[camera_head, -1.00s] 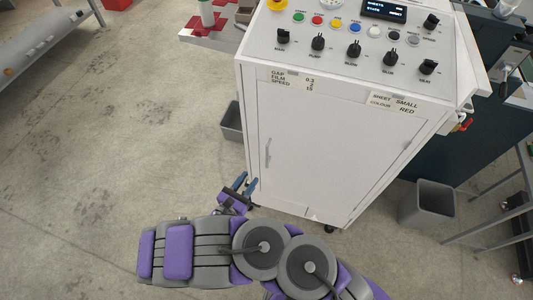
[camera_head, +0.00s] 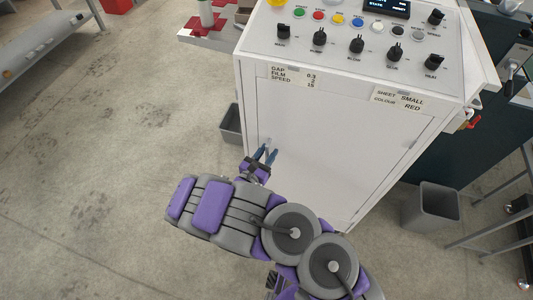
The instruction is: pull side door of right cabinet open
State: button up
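The white cabinet (camera_head: 252,85) stands in the middle right, with a control panel of knobs and buttons on top. Its side door (camera_head: 345,128) faces me and looks shut. The slim door handle (camera_head: 268,143) sits near the door's left edge, largely hidden by my gripper.
A grey bin (camera_head: 431,206) stands on the floor right of the cabinet. Another grey bin (camera_head: 231,124) is at its left. A metal table frame (camera_head: 490,215) is at the far right. The concrete floor (camera_head: 90,150) on the left is clear.

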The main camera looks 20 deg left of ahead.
jog(key=shift+c, duration=0.4)
grip_shut()
